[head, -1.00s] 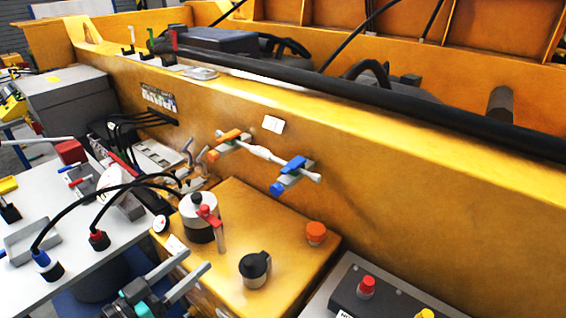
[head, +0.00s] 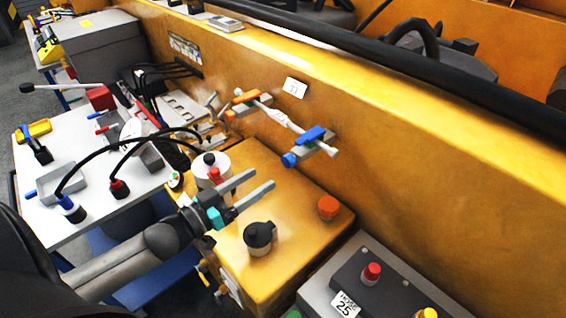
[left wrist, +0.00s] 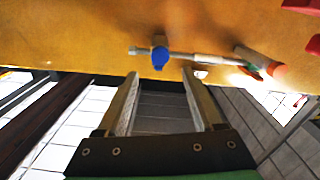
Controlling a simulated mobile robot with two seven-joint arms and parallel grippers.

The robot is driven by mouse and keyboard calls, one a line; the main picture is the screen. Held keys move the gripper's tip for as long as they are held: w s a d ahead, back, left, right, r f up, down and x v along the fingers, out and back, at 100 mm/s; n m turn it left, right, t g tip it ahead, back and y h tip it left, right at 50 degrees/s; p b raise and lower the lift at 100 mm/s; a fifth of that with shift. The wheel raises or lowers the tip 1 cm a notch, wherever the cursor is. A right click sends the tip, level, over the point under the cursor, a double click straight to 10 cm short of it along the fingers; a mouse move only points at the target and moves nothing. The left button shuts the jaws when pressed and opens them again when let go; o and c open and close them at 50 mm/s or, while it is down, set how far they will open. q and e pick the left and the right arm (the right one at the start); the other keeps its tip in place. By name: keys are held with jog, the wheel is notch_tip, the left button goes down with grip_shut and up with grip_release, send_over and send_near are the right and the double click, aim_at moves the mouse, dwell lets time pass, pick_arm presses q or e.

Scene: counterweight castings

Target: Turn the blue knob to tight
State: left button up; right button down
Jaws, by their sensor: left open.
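The blue knob (head: 289,159) is the round end of a blue clamp (head: 311,138) on the side of the yellow casting wall. The clamp grips a white rod (head: 279,118), with an orange clamp (head: 246,97) at its other end. My left gripper (head: 262,179) is open and empty, below and left of the blue knob in the head view. In the left wrist view the blue knob (left wrist: 159,57) is just beyond and between the open fingertips (left wrist: 160,75), apart from them. My right gripper is not in view.
A yellow box (head: 300,240) under the clamps carries a white-topped canister (head: 210,166), a black cap (head: 259,236) and an orange cap (head: 328,206). A grey control box (head: 385,285) stands at lower right. A white table (head: 110,205) with hoses and tools is at left.

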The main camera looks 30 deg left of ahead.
aim_at(286, 163)
pick_arm(q)
jog(key=shift+x, duration=4.3)
grip_shut()
